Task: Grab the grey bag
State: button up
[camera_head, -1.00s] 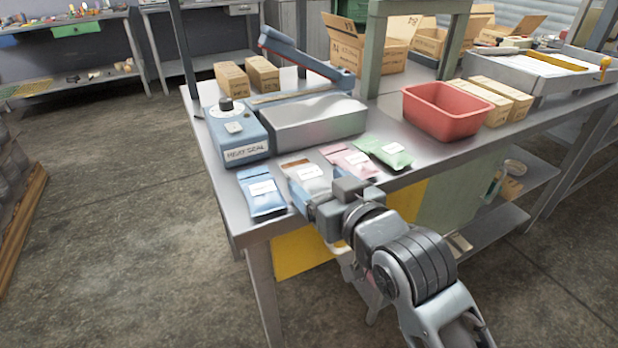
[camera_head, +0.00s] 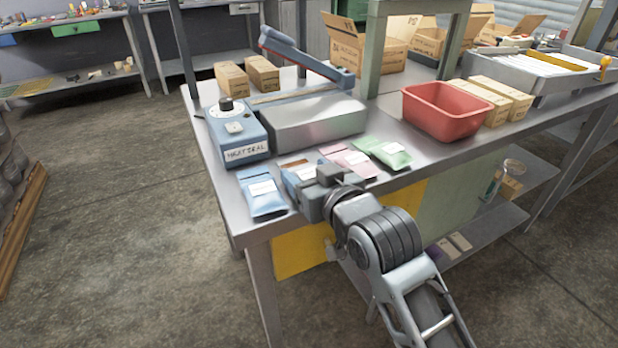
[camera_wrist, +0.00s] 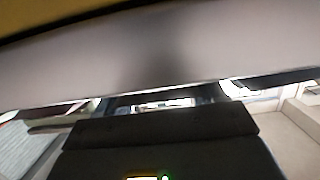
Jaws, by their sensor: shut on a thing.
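The grey bag (camera_head: 297,165) lies near the front edge of the metal table, between a blue bag (camera_head: 262,194) and a pink bag (camera_head: 347,160). Its brown top strip and part of its label show; my gripper hides its near end. My gripper (camera_head: 304,190) is low at the table's front edge, shut on the near part of the grey bag. Its fingertips are mostly hidden in the head view. In the wrist view, the dark gripper body fills the bottom and a blurred pale grey band crosses above it; the bag cannot be made out clearly there.
A green bag (camera_head: 385,152) lies right of the pink one. A heat sealer (camera_head: 237,133) with a grey block (camera_head: 312,123) stands behind the bags. A red bin (camera_head: 446,110) and cardboard boxes (camera_head: 498,98) stand to the right. A table post rises behind.

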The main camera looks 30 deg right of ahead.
jog(key=shift+c, duration=0.8)
